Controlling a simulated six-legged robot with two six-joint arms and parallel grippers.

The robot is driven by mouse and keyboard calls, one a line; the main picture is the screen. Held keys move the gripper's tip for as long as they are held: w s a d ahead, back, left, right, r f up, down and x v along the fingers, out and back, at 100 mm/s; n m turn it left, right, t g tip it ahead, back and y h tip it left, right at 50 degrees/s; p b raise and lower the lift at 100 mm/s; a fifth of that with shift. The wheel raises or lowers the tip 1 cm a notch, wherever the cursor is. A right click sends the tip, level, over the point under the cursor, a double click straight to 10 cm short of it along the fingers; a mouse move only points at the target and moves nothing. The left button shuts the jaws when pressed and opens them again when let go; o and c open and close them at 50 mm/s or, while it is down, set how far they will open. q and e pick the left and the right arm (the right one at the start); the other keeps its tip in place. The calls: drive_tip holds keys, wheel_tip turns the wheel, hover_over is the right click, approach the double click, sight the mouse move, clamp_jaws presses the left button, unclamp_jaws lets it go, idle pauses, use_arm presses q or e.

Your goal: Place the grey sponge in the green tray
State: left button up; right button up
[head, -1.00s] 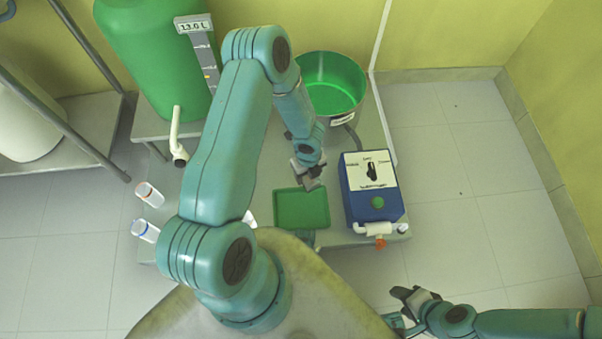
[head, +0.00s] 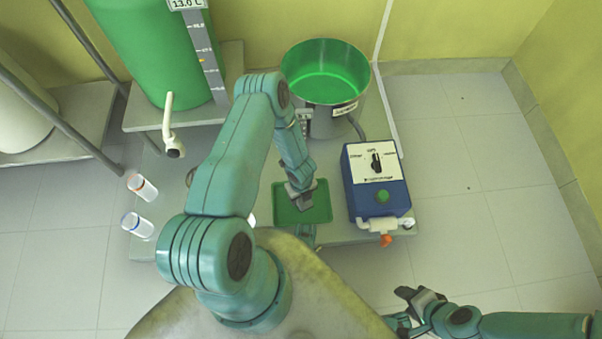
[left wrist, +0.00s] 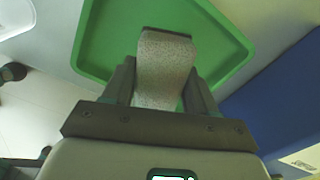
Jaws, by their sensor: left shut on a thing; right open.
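My left gripper (head: 300,204) is over the left part of the tray in the head view. In the left wrist view my left gripper (left wrist: 162,88) is shut on the grey sponge (left wrist: 163,62), whose far end is over the tray. I cannot tell whether the sponge touches the tray floor. My right gripper (head: 420,298) is open and empty at the lower right, away from the bench.
A blue control box (head: 374,190) with a dial stands right of the tray. A steel pot (head: 325,90) with green inside stands behind. A green tank (head: 150,50) is at the back left. Two small bottles (head: 142,187) (head: 137,225) are at the left.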

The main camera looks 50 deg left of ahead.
use_arm(q)
wheel_tip(320, 180, down, 5)
drive_tip(key=shift+r+b, duration=0.1)
drive_tip(key=shift+b, duration=0.9)
drive_tip(key=shift+r, duration=0.1)
drive_tip(key=o, duration=1.1)
drive_tip(key=shift+o, duration=0.2)
drive_tip(key=shift+r, duration=0.2)
wheel_tip(320, 180, up, 12)
drive_tip(key=p, duration=0.5)
drive_tip(key=shift+f, duration=0.15)
